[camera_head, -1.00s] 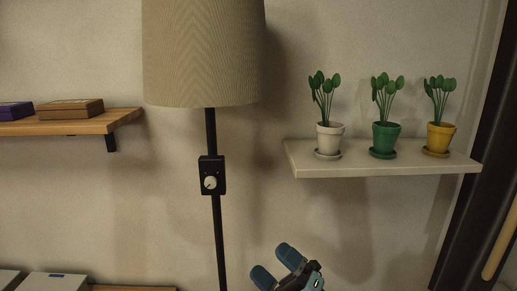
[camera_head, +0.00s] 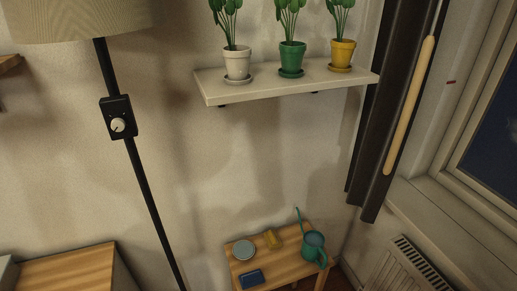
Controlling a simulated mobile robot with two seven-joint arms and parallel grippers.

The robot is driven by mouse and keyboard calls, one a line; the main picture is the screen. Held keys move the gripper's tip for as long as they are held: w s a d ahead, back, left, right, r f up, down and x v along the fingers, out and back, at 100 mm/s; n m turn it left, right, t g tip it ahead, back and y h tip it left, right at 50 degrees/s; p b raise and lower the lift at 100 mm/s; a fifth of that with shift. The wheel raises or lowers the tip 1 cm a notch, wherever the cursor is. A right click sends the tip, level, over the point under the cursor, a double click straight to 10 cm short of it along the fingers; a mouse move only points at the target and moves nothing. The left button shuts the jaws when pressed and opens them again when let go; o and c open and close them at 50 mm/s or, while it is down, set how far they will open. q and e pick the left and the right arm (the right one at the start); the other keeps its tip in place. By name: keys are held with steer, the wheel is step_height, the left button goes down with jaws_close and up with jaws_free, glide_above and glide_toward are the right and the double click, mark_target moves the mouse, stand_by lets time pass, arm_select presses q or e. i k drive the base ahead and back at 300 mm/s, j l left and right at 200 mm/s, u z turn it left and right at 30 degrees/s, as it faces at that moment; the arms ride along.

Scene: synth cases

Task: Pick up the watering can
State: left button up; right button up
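A teal watering can (camera_head: 313,245) stands on the right part of a small low wooden table (camera_head: 282,268) at the bottom of the head view. Its thin spout points up and left, and its handle is on the lower right side. Neither gripper shows in the current view, so nothing of mine is seen near the can.
On the table are a yellow item (camera_head: 272,238), a round grey tin (camera_head: 243,250) and a dark blue box (camera_head: 252,279). A white shelf (camera_head: 290,82) with three potted plants juts out above. A floor lamp pole (camera_head: 150,200) stands left; a radiator (camera_head: 405,268) is right.

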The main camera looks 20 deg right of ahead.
mark_target(312, 241)
steer(key=z, duration=1.05)
